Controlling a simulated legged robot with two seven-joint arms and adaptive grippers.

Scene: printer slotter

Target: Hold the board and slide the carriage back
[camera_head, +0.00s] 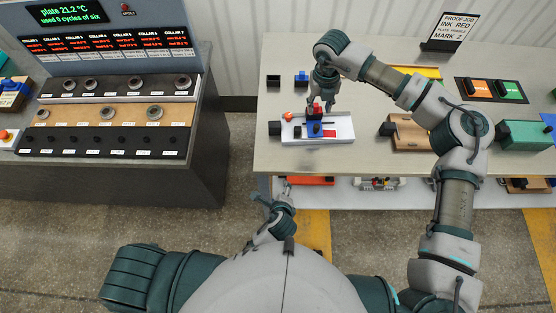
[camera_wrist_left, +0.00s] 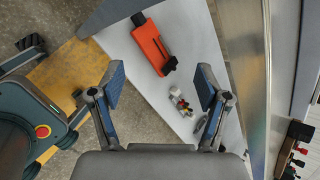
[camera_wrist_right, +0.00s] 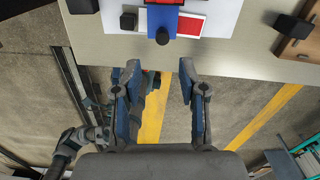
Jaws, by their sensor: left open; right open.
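A white board (camera_head: 340,131) lies on the table, its front edge close to the table's front edge. A blue carriage (camera_head: 315,129) with a black knob sits on it. In the right wrist view the board (camera_wrist_right: 222,10) is at the top, with the blue carriage (camera_wrist_right: 180,20), its black knob (camera_wrist_right: 162,36) and a red-and-white plate (camera_wrist_right: 193,26) beside it.
A lower shelf under the table holds an orange tool (camera_wrist_left: 152,46) and small parts (camera_wrist_left: 181,103). A black block (camera_head: 275,128) stands left of the board. A wooden block (camera_head: 408,133) and a green box (camera_head: 525,135) stand to the right. A control console (camera_head: 120,110) stands left across a floor gap.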

